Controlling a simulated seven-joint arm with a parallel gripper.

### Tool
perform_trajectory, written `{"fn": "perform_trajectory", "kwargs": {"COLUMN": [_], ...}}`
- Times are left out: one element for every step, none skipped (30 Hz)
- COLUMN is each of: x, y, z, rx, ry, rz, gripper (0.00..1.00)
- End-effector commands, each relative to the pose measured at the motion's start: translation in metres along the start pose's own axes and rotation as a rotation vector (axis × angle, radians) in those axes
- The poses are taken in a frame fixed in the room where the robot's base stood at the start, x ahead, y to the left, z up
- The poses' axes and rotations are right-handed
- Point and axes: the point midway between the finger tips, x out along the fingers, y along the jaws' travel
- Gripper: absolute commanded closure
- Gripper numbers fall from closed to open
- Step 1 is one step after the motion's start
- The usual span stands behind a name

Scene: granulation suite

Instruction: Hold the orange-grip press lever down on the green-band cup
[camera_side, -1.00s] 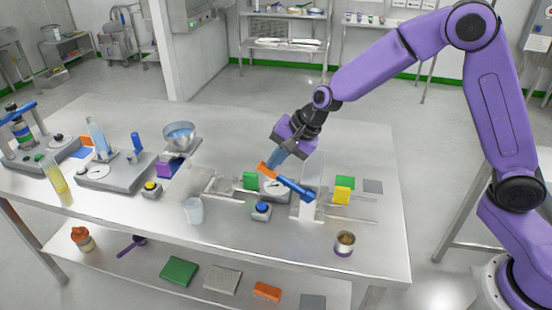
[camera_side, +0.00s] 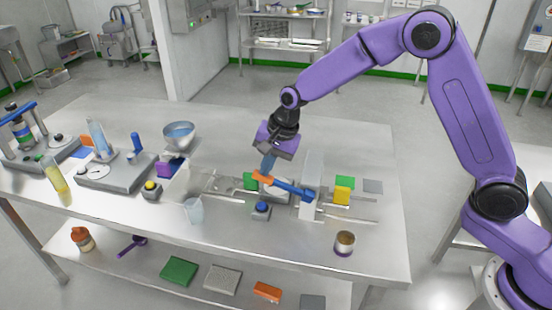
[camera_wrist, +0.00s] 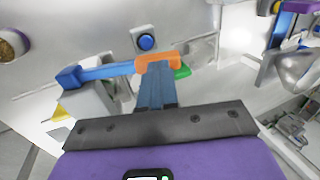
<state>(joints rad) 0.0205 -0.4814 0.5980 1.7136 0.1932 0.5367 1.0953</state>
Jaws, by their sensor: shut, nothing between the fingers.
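The press lever (camera_side: 293,188) is a blue bar running left from a pale upright, with an orange grip (camera_side: 262,178) at its left end. In the side view it slopes only slightly down from left to right. My gripper (camera_side: 267,168) is shut and empty, pointing down, with its blue fingertips at the orange grip. In the wrist view the fingertips (camera_wrist: 156,68) overlap the orange grip (camera_wrist: 155,60) and seem to touch it. A green patch (camera_wrist: 183,71) shows beside the grip; it also shows in the side view (camera_side: 249,181). I cannot make out the green-band cup clearly.
A blue button (camera_side: 261,208) sits in front of the lever. A clear cup (camera_side: 194,211) and a purple-banded cup (camera_side: 344,243) stand nearer the front edge. Scales and a bowl (camera_side: 179,134) are at left.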

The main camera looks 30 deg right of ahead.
Motion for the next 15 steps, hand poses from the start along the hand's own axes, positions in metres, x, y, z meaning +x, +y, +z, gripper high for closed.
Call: {"fn": "perform_trajectory", "kwargs": {"x": [0.005,0.007,0.010,0.013,0.015,0.019,0.022,0.025,0.029,0.032,0.035,0.038,0.040,0.043,0.046], "y": [-0.002,-0.002,-0.003,-0.004,-0.004,-0.005,-0.006,-0.006,-0.007,-0.007,-0.007,-0.007,-0.006,-0.006,-0.006], "z": [0.002,0.002,0.002,0.002,0.002,0.002,0.002,0.002,0.002,0.002,0.002,0.002,0.002,0.002,0.002], "rx": [-0.002,-0.003,-0.002,-0.003,-0.003,-0.002,-0.003,-0.003,-0.003,-0.003,-0.003,-0.001,0.000,0.000,-0.001], "ry": [-0.001,-0.002,-0.002,-0.001,-0.002,-0.001,-0.002,-0.002,-0.001,-0.002,-0.002,-0.002,-0.002,-0.003,-0.003], "rz": [0.027,0.046,0.069,0.087,0.107,0.135,0.156,0.178,0.207,0.230,0.252,0.268,0.265,0.265,0.263], "gripper": [1.00,1.00,1.00,1.00,1.00,1.00,1.00,1.00,1.00,1.00,1.00,1.00,1.00,1.00,1.00]}}
